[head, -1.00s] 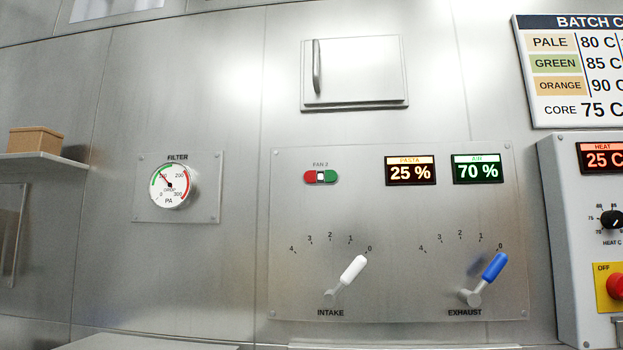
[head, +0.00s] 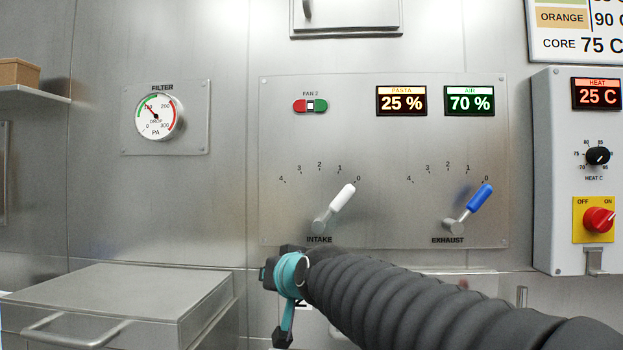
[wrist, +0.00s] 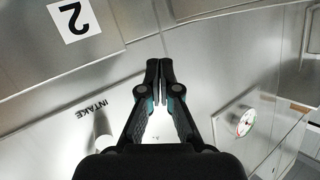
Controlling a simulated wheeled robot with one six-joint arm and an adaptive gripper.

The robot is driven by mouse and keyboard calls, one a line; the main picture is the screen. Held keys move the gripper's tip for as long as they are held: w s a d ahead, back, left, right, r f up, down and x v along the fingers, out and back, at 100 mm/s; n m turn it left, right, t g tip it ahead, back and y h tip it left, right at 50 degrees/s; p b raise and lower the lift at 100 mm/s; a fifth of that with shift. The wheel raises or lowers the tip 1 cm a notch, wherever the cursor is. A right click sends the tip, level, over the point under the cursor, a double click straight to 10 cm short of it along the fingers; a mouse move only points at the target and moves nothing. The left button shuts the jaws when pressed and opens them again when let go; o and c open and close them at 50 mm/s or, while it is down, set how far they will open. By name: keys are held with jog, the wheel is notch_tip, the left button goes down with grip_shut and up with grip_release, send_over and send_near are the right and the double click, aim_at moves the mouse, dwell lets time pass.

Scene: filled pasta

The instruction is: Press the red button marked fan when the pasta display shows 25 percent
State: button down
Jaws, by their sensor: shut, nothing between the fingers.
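In the head view the red and green button pair labelled FAN 2 sits at the upper left of the steel panel; its red button (head: 299,106) is the left half. The pasta display (head: 402,101) reads 25 %. The red button is not visible in the wrist view.
The white intake lever (head: 335,209) and blue exhaust lever (head: 468,208) stick out of the panel, both near 0. The air display (head: 469,101) reads 70 %. A filter gauge (head: 156,117) is at left. A steel box (head: 120,290) with a handle stands at lower left.

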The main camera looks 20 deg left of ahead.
aim_at(297, 104)
jog(key=w+a+r+m+t+y, duration=0.1)
jog(key=a+r+t+y, duration=0.15)
jog(key=r, duration=0.55)
jog(key=w+a+r+m+t+y, duration=0.1)
jog(key=a+r+t, duration=0.25)
jog(key=r, duration=0.55)
jog(key=s+d+r+m+t+h, duration=0.2)
jog(key=d+r+m+t+h, duration=0.3)
jog(key=r, duration=1.1)
jog(key=d+m+t, duration=0.3)
jog(key=d+t, duration=0.1)
jog(key=d, duration=0.1)
jog(key=shift+s+d, duration=0.15)
jog(key=shift+d, duration=0.05)
jog(key=shift+r+h, duration=0.1)
jog(key=shift+h, duration=0.15)
jog(key=shift+w+a+p, duration=0.35)
jog(key=shift+w+p, duration=0.35)
jog(key=shift+w, duration=0.75)
jog(key=shift+w+a+p, duration=0.35)
jog(key=shift+w+p, duration=0.3)
jog(key=shift+w, duration=0.75)
jog(key=shift+w+a+p, duration=0.35)
jog(key=shift+w+p, duration=0.35)
jog(key=shift+w, duration=0.75)
jog(key=shift+w, duration=0.1)
